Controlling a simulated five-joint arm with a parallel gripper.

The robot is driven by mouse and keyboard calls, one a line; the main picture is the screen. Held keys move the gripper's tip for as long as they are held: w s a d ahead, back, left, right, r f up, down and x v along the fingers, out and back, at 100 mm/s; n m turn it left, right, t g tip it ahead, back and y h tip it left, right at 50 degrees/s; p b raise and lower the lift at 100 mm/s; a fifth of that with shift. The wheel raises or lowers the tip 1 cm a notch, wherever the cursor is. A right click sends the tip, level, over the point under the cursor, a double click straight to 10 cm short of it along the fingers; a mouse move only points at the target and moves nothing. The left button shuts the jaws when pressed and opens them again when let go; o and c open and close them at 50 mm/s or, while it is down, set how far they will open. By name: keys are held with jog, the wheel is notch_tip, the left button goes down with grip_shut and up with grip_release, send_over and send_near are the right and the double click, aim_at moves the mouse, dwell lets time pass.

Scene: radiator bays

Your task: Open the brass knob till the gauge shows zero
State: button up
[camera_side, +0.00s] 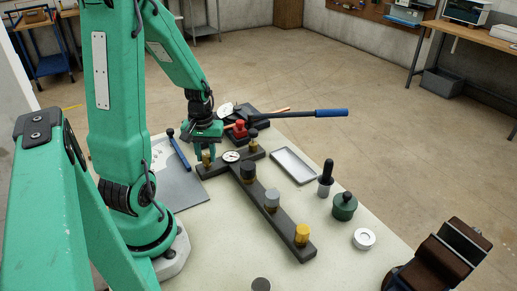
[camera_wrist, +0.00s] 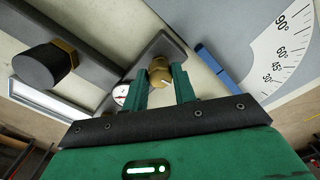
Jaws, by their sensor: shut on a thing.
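The brass knob (camera_side: 207,158) stands at the left end of the dark crossbar (camera_side: 222,165). In the wrist view the brass knob (camera_wrist: 160,72) sits between my two green fingers, with a pale mark on its top. My gripper (camera_side: 206,152) points down and is shut on it; my gripper also shows in the wrist view (camera_wrist: 161,80). The round white gauge (camera_side: 231,156) lies on the bar just right of the knob. Its face shows partly in the wrist view (camera_wrist: 121,95), behind a finger. Its reading is too small to tell.
A dark knob (camera_side: 248,170), a grey knob (camera_side: 271,197) and a yellow knob (camera_side: 302,234) stand along the long bar. A black-topped knob (camera_side: 252,137) is at the crossbar's far end. A grey plate (camera_side: 185,190) with an angle scale and blue handle (camera_side: 178,148) lies left.

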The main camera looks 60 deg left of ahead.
aim_at(206, 156)
jog(key=o, duration=1)
jog(key=shift+r, duration=0.1)
jog(key=shift+r, duration=3.85)
jog(key=d+r+m+t, duration=0.2)
jog(key=d+r+m, duration=0.3)
jog(key=d, duration=0.4)
jog(key=d+r+m+t, duration=0.3)
jog(key=d+r+m, duration=0.3)
jog(key=d, duration=0.4)
jog(key=shift+d+r+t, duration=0.3)
jog(key=shift+r, duration=0.25)
